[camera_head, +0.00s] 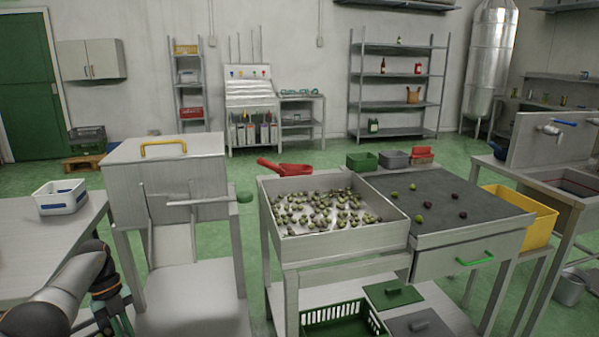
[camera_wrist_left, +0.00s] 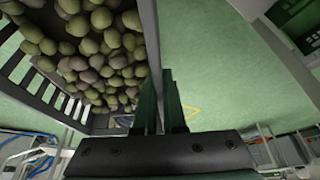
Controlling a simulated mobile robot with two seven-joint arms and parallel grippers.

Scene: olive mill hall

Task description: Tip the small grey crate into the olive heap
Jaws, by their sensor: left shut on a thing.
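The small grey crate (camera_wrist_left: 152,40) shows in the left wrist view, with slatted sides and many green and brownish olives (camera_wrist_left: 90,45) inside. My left gripper (camera_wrist_left: 160,88) is shut on the crate's side wall near its rim. The olive heap (camera_head: 320,208) is spread over the bottom of a raised metal tray (camera_head: 335,246) at the middle. My right gripper is in neither view.
A grey sorting surface (camera_head: 445,199) with a few olives adjoins the tray on the right. A red scoop (camera_head: 284,167) and small green (camera_head: 362,161), grey (camera_head: 396,158) and red (camera_head: 421,153) bins stand behind. A lidded metal machine (camera_head: 170,180) stands left of the tray.

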